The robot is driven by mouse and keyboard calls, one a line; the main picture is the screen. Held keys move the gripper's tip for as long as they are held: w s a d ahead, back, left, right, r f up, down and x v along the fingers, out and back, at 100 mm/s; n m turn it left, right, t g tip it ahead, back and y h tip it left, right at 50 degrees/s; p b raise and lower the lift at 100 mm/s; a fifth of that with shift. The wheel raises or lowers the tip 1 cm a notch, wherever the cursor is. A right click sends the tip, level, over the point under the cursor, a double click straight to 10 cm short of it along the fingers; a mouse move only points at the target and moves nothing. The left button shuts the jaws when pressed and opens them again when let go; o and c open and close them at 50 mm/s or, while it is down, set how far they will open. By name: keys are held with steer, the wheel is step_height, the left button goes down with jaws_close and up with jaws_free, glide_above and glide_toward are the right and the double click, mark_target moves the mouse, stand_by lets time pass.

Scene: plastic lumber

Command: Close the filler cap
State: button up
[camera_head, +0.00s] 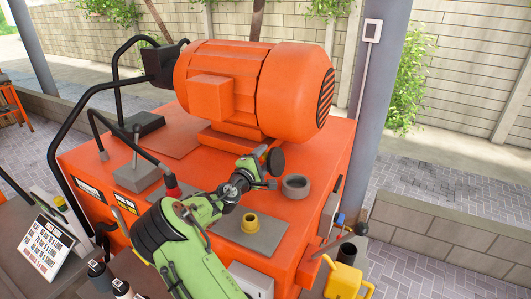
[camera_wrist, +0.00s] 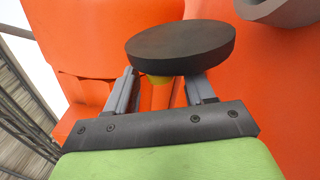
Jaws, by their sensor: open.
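A round black disc (camera_head: 275,161), which looks like the filler cap, stands tilted above the orange machine top. It shows large in the wrist view (camera_wrist: 180,45), with a small yellow part (camera_wrist: 158,80) below it. My gripper (camera_head: 262,166) is at the disc; its two fingers (camera_wrist: 160,84) are apart below the disc, on either side of the yellow part. I cannot tell whether they touch it. A dark grey ring (camera_head: 296,186), possibly the filler opening, sits on the machine top to the right of and below the disc. It shows partly in the wrist view (camera_wrist: 270,8).
A large orange motor (camera_head: 255,88) stands behind my gripper. A yellow fitting (camera_head: 250,223) sits on a grey plate in front. A lever with a red part (camera_head: 172,186) is left of my arm. A grey post (camera_head: 380,95) rises behind the machine.

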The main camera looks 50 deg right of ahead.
steer(key=shift+x, duration=0.95)
steer(key=shift+c, duration=0.4)
steer(key=shift+a, duration=0.1)
jaws_close()
